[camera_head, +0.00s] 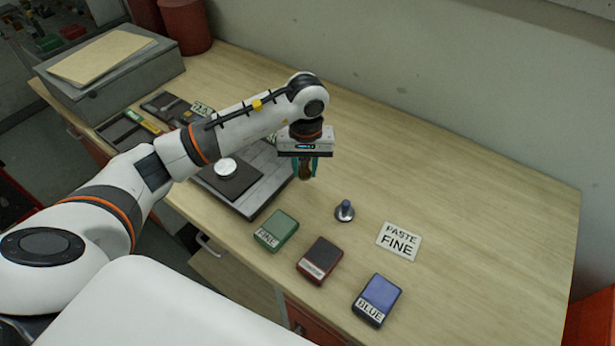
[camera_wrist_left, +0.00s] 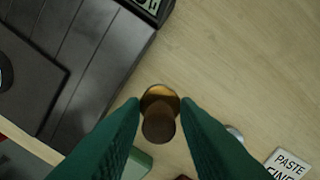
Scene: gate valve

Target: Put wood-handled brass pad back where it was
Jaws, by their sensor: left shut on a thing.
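My left gripper (camera_head: 306,166) reaches down over the workbench, just right of the grey plate. I cannot tell for certain whether the pad touches the table. My right gripper is not in view.
Green (camera_head: 276,231), red (camera_head: 320,260) and blue (camera_head: 377,300) boxes line the front, with a "PASTE FINE" card (camera_head: 398,241). The grey plate (camera_head: 262,172) carries a dark block and a silver disc. The back right table is clear.

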